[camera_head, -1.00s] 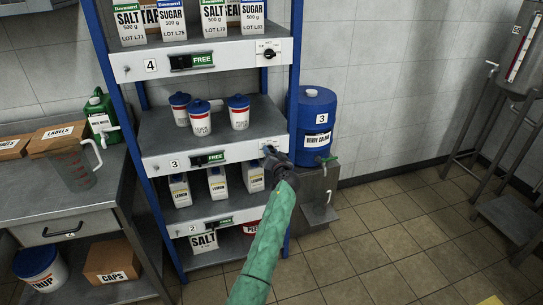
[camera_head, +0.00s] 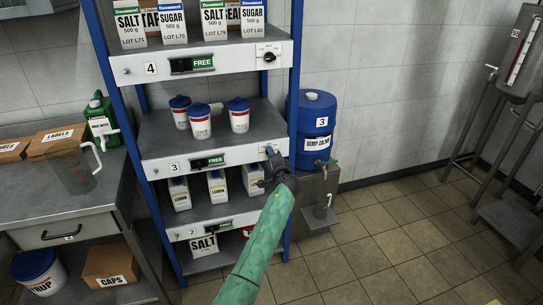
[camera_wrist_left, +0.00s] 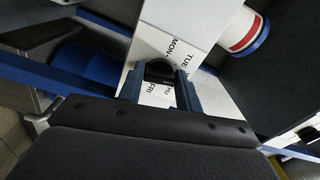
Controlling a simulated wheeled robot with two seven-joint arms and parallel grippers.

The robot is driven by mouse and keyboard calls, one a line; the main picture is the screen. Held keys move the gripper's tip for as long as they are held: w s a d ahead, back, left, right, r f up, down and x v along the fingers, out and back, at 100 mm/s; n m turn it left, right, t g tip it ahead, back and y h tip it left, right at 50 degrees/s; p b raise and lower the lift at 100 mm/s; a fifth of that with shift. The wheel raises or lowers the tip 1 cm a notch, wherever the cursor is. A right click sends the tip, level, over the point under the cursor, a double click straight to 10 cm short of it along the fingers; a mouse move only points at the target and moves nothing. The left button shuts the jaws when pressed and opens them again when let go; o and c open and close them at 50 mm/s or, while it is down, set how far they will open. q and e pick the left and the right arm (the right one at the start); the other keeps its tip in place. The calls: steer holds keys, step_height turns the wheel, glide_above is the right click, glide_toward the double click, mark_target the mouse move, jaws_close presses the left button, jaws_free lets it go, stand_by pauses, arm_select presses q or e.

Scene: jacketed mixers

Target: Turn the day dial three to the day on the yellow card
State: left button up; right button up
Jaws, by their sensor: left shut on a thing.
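The day dial three is at the right end of the white rail (camera_head: 215,160) marked 3. In the head view my gripper hides most of it. In the left wrist view its black knob (camera_wrist_left: 159,70) sits between my fingers, on a white plate with TUE, MON, FRI and a partly covered label around it. My left gripper (camera_wrist_left: 160,90) is shut on the knob; it shows in the head view (camera_head: 271,155) at the rail's right end. Which day the knob points to cannot be read. No yellow card is legible. My right gripper is not in view.
The shelf rack has blue posts (camera_head: 296,60), with several white tubs (camera_head: 239,115) above the rail and lemon cartons (camera_head: 217,187) below. A blue drum (camera_head: 317,112) stands close right of the rack. A dial (camera_head: 268,57) is on rail 4.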

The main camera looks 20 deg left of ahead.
arm_select(q)
steer(key=shift+m+p, duration=0.3)
steer(key=shift+m, duration=0.7)
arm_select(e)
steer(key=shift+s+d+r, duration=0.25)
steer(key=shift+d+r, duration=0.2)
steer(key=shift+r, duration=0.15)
arm_select(q)
steer(key=o, duration=1)
steer(key=shift+d, duration=0.1)
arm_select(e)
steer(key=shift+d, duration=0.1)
